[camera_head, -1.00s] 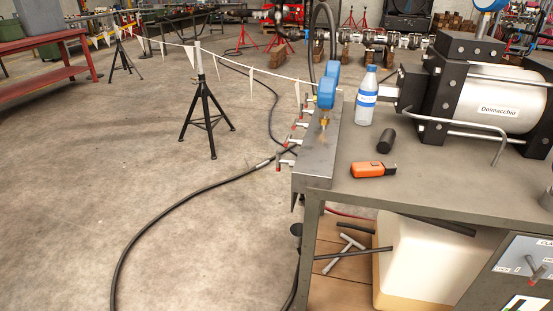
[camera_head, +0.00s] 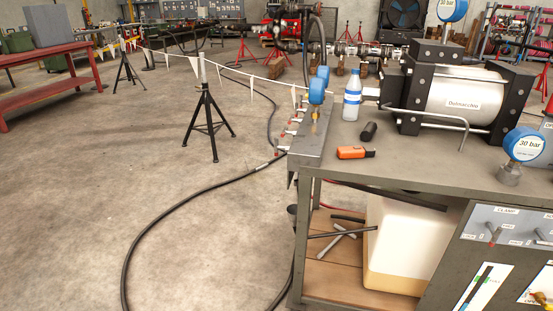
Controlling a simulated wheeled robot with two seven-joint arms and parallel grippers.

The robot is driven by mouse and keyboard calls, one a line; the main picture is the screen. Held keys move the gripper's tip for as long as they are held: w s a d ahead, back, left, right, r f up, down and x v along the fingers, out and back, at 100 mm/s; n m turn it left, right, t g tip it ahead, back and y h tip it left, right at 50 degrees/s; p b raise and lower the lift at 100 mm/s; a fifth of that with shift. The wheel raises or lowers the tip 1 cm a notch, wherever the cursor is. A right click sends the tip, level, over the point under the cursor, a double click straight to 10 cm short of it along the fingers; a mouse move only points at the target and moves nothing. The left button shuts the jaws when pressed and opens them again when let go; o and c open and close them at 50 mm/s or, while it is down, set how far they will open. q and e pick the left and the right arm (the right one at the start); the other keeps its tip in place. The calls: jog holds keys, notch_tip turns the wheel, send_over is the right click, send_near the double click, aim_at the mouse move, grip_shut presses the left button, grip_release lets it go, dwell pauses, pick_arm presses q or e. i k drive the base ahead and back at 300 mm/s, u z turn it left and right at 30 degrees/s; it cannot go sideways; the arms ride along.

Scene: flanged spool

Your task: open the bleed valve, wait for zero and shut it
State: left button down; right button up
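Neither of my grippers is in view. A row of small valves with red-tipped handles (camera_head: 281,143) sits along the left side of the metal manifold (camera_head: 310,146) at the bench's left end. A brass fitting (camera_head: 314,114) stands on that manifold below blue gauges (camera_head: 318,86), seen edge-on. A blue gauge (camera_head: 523,144) marked 30 bar stands on the bench at the right; its needle is too small to read. A brass part with yellow (camera_head: 541,298) is cut off at the lower right corner. I cannot tell which valve is the bleed valve.
The bench (camera_head: 420,165) holds a bottle (camera_head: 353,98), a black cylinder (camera_head: 369,131), an orange tool (camera_head: 355,152) and the pump (camera_head: 455,95). A grey lever panel (camera_head: 510,228) is on its front. A hose (camera_head: 180,205) crosses the floor near a black stand (camera_head: 206,122).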

aim_at(276, 147)
jog(key=z, duration=0.2)
jog(key=k, duration=0.4)
jog(key=u, duration=1.2)
jog(key=i, duration=0.95)
jog(key=z, duration=0.1)
